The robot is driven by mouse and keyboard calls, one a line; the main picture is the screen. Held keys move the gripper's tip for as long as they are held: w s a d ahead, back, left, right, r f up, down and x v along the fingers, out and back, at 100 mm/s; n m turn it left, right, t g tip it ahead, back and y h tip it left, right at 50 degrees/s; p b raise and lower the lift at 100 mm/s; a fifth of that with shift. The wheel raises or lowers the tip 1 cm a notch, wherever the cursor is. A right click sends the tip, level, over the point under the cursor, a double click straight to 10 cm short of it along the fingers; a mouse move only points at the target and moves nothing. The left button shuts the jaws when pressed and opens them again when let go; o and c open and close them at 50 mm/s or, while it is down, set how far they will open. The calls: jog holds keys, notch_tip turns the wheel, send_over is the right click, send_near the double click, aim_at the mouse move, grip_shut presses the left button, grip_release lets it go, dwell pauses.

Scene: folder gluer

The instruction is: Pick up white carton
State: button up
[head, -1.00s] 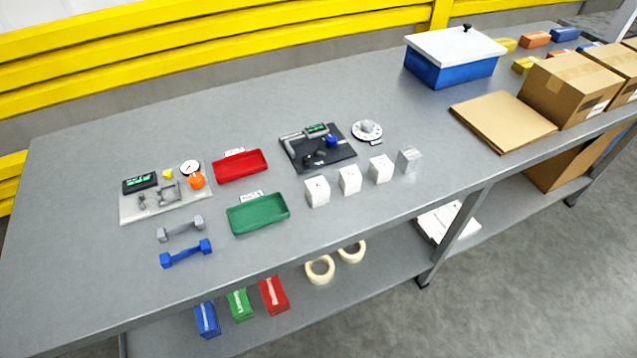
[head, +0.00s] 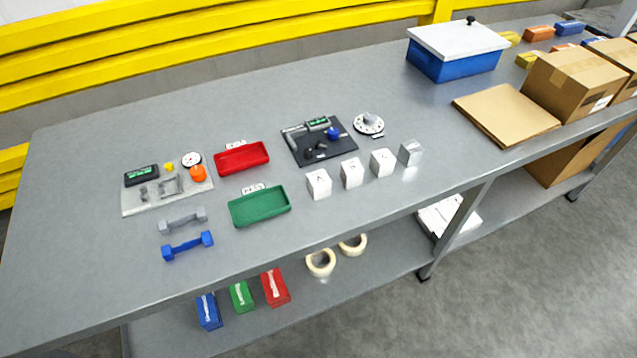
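Three small white cartons stand in a row near the front edge of the grey table in the head view: a left one (head: 319,184), a middle one (head: 352,173) and a right one (head: 383,162). Each has a small dark mark on its top. They are upright and slightly apart from each other. A silvery grey block (head: 410,153) stands at the right end of the row. My gripper is not in view.
A green tray (head: 260,222) and a red tray (head: 220,171) lie left of the cartons. A black board with instruments (head: 308,159) and a round dial (head: 369,124) lie behind. Flat cardboard (head: 478,104) and a blue box (head: 440,66) stand right. The table's front edge is close.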

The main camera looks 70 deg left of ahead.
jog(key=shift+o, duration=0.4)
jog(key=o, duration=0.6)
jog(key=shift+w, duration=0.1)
